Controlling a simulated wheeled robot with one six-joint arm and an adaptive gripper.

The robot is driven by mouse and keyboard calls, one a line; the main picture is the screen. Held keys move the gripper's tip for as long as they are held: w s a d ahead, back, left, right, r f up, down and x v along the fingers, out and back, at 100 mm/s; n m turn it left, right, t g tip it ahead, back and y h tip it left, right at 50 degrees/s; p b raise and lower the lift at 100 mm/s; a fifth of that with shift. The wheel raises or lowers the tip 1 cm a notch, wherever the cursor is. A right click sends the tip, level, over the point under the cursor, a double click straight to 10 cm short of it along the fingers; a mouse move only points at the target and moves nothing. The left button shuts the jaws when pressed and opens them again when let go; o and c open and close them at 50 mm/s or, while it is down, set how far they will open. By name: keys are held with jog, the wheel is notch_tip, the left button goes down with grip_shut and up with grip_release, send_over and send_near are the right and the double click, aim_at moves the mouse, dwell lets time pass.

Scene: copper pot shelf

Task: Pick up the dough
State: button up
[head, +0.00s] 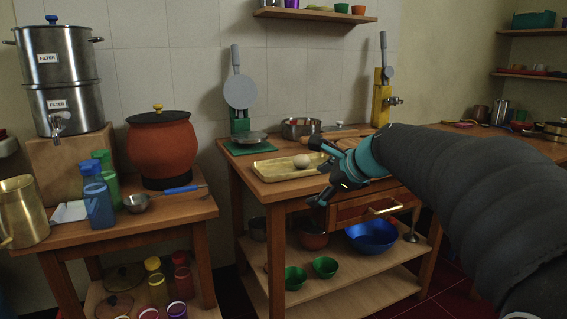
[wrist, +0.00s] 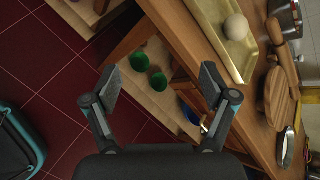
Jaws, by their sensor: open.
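The dough (head: 301,160) is a pale round ball on a brass-coloured rectangular tray (head: 272,171), which lies on the wooden table in the head view. In the wrist view the dough (wrist: 236,27) shows at the upper right, near the inner side of the tray (wrist: 207,25). My gripper (head: 322,172) is in front of the table, to the right of the dough in the head view. In the wrist view my gripper (wrist: 158,80) is open with nothing between its fingers, and the dough is beyond them and to the right.
A rolling pin (wrist: 276,42) and round wooden board (wrist: 277,98) lie beside the tray. Green bowls (head: 325,266) and a blue bowl (head: 372,236) sit on the lower shelf. A clay pot (head: 161,150) stands on the left table.

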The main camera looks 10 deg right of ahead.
jog(key=w+d+r+m+t+y, duration=0.1)
jog(key=w+d+r+m, duration=0.15)
jog(key=w+m, duration=0.3)
jog(key=w+d+r+m+t, duration=0.1)
jog(key=w+d+m+t, duration=0.2)
jog(key=w, duration=0.4)
jog(key=g, duration=0.1)
send_near(302, 160)
jog(key=shift+m, duration=0.35)
jog(key=x, duration=0.4)
jog(key=shift+w+a+r, duration=0.15)
jog(key=shift+w+r, duration=0.05)
jog(key=shift+w, duration=0.05)
jog(key=shift+f+x, duration=0.15)
jog(key=shift+x, duration=1.25)
jog(key=shift+f+x, duration=0.1)
jog(key=shift+x, duration=1.3)
jog(key=shift+s, duration=0.15)
jog(key=c, duration=1.3)
